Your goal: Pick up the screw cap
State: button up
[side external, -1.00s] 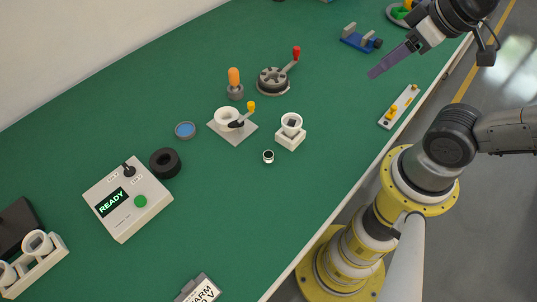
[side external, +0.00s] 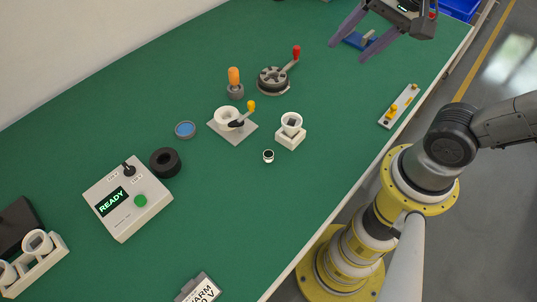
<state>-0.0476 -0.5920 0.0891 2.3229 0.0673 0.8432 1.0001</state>
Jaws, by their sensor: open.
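A small dark-topped cap with a white rim (side external: 268,156), which looks like the screw cap, sits on the green table in front of the white holder. My gripper (side external: 347,52) is at the upper right of the side view, above the table and well away from the cap. A white block (side external: 290,139) holds a white ring-shaped part (side external: 291,122) close behind the cap.
A grey plate with a white cup and yellow-knobbed lever (side external: 232,123) stands left of the block. The table right of the cap is clear.

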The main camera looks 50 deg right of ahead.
jog(key=w+a+f+m+g, duration=0.2)
jog(key=w+a+m, duration=0.1)
jog(key=w+m, duration=0.15)
jog(key=m+g, duration=0.2)
jog(key=g, duration=0.2)
send_over(269, 158)
jog(key=shift+y, duration=0.3)
jog(key=f, duration=1.3)
jog(key=d+f, duration=0.1)
jog(key=f, duration=0.5)
jog(key=shift+s+f, duration=0.15)
jog(key=shift+s, duration=0.25)
jog(key=shift+w+a+f, duration=0.1)
jog(key=shift+a+f, duration=0.1)
jog(key=shift+f, duration=0.8)
jog(key=shift+w+a+f, duration=0.15)
jog(key=shift+f, duration=0.9)
jog(key=shift+w+a+f, duration=0.1)
jog(key=shift+a+f, duration=0.1)
jog(key=shift+f, duration=0.8)
grip_shut()
